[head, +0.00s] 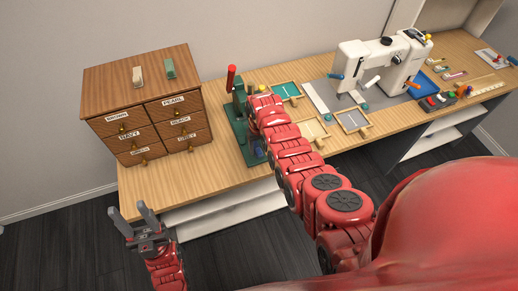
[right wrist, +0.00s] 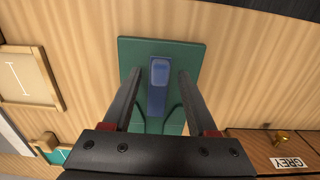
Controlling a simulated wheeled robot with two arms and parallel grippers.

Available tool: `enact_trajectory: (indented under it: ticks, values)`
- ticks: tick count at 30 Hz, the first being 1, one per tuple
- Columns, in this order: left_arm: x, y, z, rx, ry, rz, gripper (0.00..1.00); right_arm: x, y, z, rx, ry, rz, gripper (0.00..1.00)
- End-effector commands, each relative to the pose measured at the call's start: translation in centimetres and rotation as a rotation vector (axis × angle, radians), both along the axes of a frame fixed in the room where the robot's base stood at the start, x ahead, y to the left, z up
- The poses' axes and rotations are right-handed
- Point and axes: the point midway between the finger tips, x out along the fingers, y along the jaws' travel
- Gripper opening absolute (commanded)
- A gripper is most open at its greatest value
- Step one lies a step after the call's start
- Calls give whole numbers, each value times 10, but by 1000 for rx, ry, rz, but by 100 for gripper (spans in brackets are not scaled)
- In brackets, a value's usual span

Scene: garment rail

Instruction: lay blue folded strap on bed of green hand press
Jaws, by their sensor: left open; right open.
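The green hand press (head: 241,128) stands on the table right of the drawer cabinet, with a red-topped lever; part of it is behind my right arm. In the right wrist view its green base plate (right wrist: 192,50) carries a darker blue strip (right wrist: 157,103). The blue folded strap (right wrist: 160,72), a small lighter blue piece, lies at the far end of that strip. My right gripper (right wrist: 160,76) is open, with one finger on each side of the strap and a gap to each; its height above is unclear. My left gripper (head: 128,211) is open and empty before the table's front edge.
A wooden drawer cabinet (head: 145,105) stands at the left, with two small pieces on top. Shallow trays (head: 353,121) lie right of the press. A white sewing machine (head: 380,65) stands further right. The tabletop front left is clear.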

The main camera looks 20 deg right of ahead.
Motion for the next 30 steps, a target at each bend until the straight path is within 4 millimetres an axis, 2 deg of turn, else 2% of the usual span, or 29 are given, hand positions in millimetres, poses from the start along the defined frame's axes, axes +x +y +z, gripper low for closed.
enact_trajectory:
  ticks: [8,17,19,24,30]
  values:
    - [0,0,-9,0,0,0,50,0,0,29,0,-2,0,59]
    - [0,0,-26,0,0,0,50,0,0,80,0,-3,-1,59]
    - [0,0,-12,0,0,0,50,-1,0,100,0,-2,-1,59]
    - [0,0,-6,0,0,0,50,-1,0,112,1,2,0,59]
    - [0,0,-6,0,0,0,50,-2,0,112,1,4,0,59]
